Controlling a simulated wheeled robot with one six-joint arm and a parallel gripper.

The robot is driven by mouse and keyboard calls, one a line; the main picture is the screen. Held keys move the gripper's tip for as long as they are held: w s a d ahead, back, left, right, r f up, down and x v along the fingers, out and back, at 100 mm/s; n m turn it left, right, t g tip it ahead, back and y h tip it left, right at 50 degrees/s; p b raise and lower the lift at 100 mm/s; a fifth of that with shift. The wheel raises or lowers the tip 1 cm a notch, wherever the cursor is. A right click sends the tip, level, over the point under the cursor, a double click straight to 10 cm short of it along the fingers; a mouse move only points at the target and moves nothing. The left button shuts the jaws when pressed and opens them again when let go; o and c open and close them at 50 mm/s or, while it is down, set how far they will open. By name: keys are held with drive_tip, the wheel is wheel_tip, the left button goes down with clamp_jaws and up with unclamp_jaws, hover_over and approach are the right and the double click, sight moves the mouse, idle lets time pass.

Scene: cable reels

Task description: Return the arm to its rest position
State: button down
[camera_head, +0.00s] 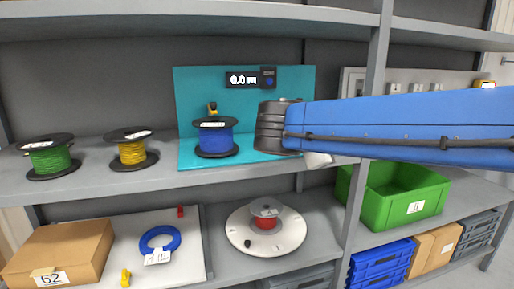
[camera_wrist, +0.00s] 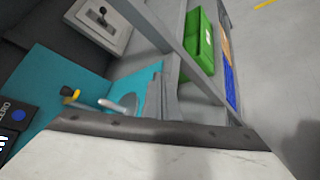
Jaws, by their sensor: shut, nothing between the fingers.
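My blue arm (camera_head: 400,122) reaches in from the right in the head view, across the shelf upright, to a dark joint (camera_head: 275,126) in front of the teal panel (camera_head: 190,90). Only a small pale part of my gripper (camera_head: 318,160) shows below the arm; the arm hides the rest. It is shut and holds nothing.
Green (camera_head: 50,158), yellow (camera_head: 131,148) and blue (camera_head: 216,138) reels stand on the upper shelf. Below are a cardboard box (camera_head: 58,252), a blue cable coil (camera_head: 160,240) and a red reel (camera_head: 266,215) on a white disc. A green crate (camera_head: 405,205) is behind the upright (camera_head: 367,135).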

drive_tip(key=s+d+f+m+g+y, duration=0.3)
drive_tip(key=s+d+f+m+g, duration=0.3)
drive_tip(key=s+d+f, duration=0.6)
drive_tip(key=s+a+f+m+y, duration=0.2)
drive_tip(key=s+f+m+y, duration=0.4)
drive_tip(key=s+f+m, duration=0.5)
drive_tip(key=shift+s+a+f+t, duration=0.25)
drive_tip(key=shift+s+f+t, duration=0.05)
drive_tip(key=shift+s+f, duration=0.85)
drive_tip(key=shift+w, duration=0.1)
